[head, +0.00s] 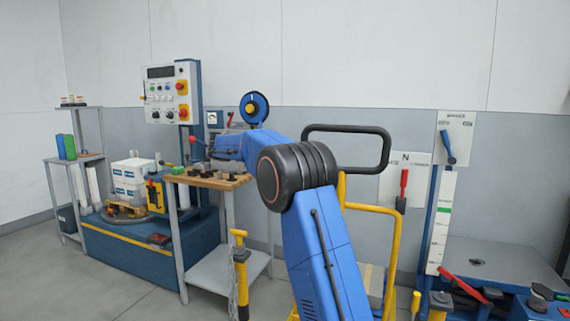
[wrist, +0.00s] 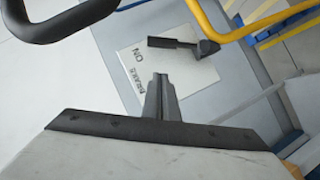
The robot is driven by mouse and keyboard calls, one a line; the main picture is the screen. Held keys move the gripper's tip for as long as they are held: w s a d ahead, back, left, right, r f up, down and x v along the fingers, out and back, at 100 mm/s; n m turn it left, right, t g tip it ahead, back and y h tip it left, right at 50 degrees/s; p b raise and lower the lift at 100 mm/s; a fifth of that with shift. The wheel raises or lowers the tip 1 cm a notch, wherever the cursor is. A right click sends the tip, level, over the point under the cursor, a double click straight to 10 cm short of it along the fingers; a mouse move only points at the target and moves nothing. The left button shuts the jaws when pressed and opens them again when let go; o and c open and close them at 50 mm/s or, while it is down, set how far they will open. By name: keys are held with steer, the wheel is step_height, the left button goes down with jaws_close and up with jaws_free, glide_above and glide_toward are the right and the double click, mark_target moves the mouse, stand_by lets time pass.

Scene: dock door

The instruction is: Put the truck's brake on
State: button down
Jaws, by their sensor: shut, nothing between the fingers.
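A pale plate (wrist: 170,72) lettered "BRAKE" and "ON" shows in the wrist view, turned on its side. A dark brake lever (wrist: 172,43) lies across it, its free end to the left and its pivot to the right. My gripper (wrist: 160,80) is shut and empty, its tips pointing at the plate just below the lever in the picture, apparently apart from it. The truck shows in the head view as a yellow frame (head: 374,209) with a black loop handle (head: 347,128). My arm partly covers it there, and I cannot make out my gripper or the brake lever in that view.
The black handle (wrist: 45,30) and a yellow bar (wrist: 262,25) flank the plate. In the head view, a wooden-topped bench (head: 215,182) and a control box (head: 172,92) stand left; a red wall lever (head: 403,188) is right. Floor is clear at the front left.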

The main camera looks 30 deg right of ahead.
steer(key=shift+v, duration=1.15)
steer(key=s+a+f+n+y, duration=0.1)
steer(key=s+a+y, duration=0.1)
steer(key=s, duration=0.6)
steer(key=s+a+f+n+y, duration=0.1)
steer(key=s+y, duration=0.1)
steer(key=s, duration=0.5)
steer(key=s+a+f+t+y, duration=0.1)
steer(key=s+a+f+y, duration=0.2)
steer(key=s, duration=1.1)
steer(key=s+a+f+n+y, duration=0.1)
steer(key=s+a+f+y, duration=0.2)
steer(key=s+a+f, duration=0.6)
steer(key=s+a+f+n+t+y, duration=0.1)
steer(key=s+a+f+y, duration=0.3)
steer(key=s, duration=1.6)
steer(key=a+f, duration=0.3)
steer(key=f, duration=0.3)
steer(key=shift+f+t, duration=0.3)
steer(key=shift+f, duration=0.05)
